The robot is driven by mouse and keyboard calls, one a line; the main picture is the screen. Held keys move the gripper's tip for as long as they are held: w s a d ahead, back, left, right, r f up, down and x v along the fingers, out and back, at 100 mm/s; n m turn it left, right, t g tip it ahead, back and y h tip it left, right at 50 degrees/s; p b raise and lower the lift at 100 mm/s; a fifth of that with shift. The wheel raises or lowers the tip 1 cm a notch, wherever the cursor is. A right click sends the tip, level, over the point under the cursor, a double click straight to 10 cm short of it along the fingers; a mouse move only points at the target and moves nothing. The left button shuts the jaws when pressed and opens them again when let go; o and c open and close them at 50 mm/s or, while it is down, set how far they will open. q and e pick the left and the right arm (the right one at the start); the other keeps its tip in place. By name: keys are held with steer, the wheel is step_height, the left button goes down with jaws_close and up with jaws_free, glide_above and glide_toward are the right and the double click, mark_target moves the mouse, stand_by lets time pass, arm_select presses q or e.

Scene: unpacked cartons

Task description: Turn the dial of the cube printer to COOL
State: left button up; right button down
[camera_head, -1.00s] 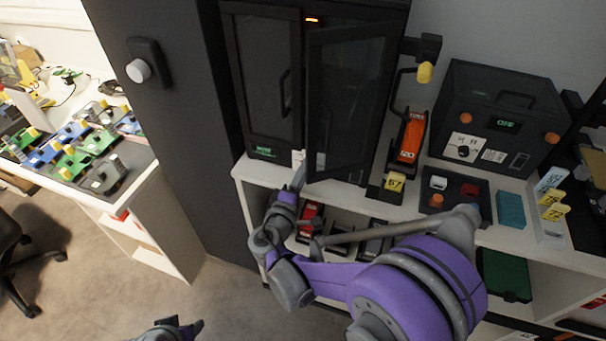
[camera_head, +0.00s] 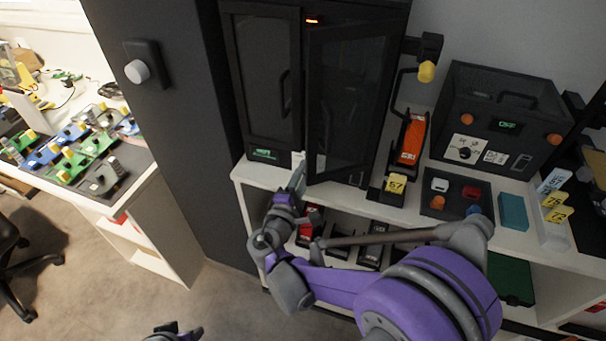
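A black box (camera_head: 512,88) with a display reading OFF stands on the shelf top at the right. A black dial (camera_head: 464,153) sits on a white plate on its front; its pointer setting is too small to read. My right gripper (camera_head: 299,178) is at the foot of a black two-door cabinet, by the inner edge of its right door, far left of the dial. Its fingers are too small to tell open from shut. My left gripper (camera_head: 178,331) is low at the bottom edge, partly cut off, over the floor.
The black cabinet (camera_head: 269,80) has its right door (camera_head: 345,105) slightly ajar. A tray (camera_head: 455,201) with coloured knobs, a teal block (camera_head: 513,211) and yellow number tags stand before the box. A grey panel (camera_head: 165,120) with a white knob (camera_head: 137,71) is at the left.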

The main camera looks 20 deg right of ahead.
steer(key=c, duration=0.5)
jaws_free()
steer(key=shift+c, duration=0.2)
steer(key=shift+s+a, duration=0.1)
steer(key=v, duration=1)
steer(key=shift+s+a+b, duration=0.2)
steer(key=shift+s+b, duration=0.05)
steer(key=shift+b, duration=0.05)
